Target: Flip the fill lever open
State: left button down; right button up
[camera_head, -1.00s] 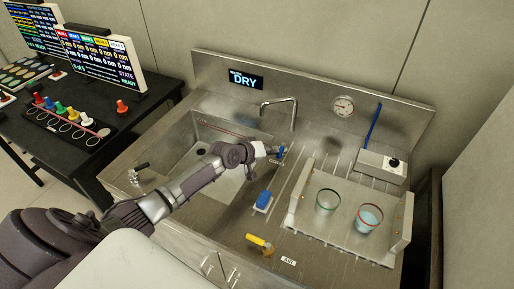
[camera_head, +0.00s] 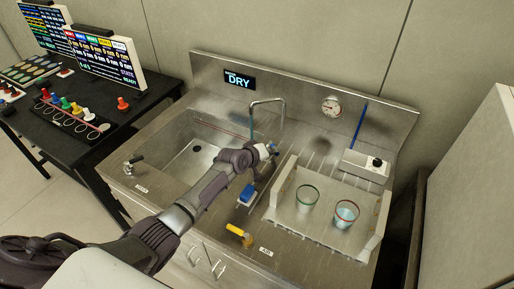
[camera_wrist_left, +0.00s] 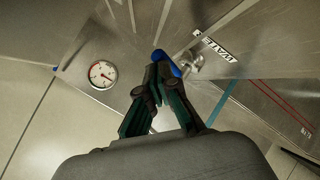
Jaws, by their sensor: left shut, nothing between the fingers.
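A blue lever (camera_wrist_left: 166,63) stands beside a metal fitting and a WATER label (camera_wrist_left: 211,46) in the left wrist view. I take it as the fill lever. In the head view a small bit of blue lever (camera_head: 274,148) shows at my gripper's tip. My left gripper (camera_wrist_left: 159,72) is shut and empty, with its fingertips right against or just beside the lever; contact is unclear. In the head view my left gripper (camera_head: 266,151) hides most of the lever. A thin teal streak (camera_head: 251,123), like running water, hangs below the faucet (camera_head: 268,101). My right gripper is not in view.
The sink basin (camera_head: 190,157) lies left of my gripper. A gauge (camera_head: 332,106) and DRY display (camera_head: 239,80) are on the backsplash.

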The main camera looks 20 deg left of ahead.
pick_arm(q)
jog(key=shift+w+d, duration=0.2)
jog(key=shift+d, duration=0.3)
jog(key=shift+w+d, duration=0.15)
jog(key=shift+d, duration=0.15)
jog(key=shift+w+d+f+b, duration=0.1)
jog(key=shift+w+d+b, duration=0.2)
jog(key=shift+d+b, duration=0.05)
jog(key=shift+w+d, duration=0.2)
jog(key=shift+w, duration=0.05)
jog(key=shift+w+a+b, duration=0.25)
jog(key=shift+a+b, duration=0.3)
jog(key=shift+b, duration=0.1)
jog(key=shift+w+a, duration=0.15)
jog(key=shift+a, duration=0.05)
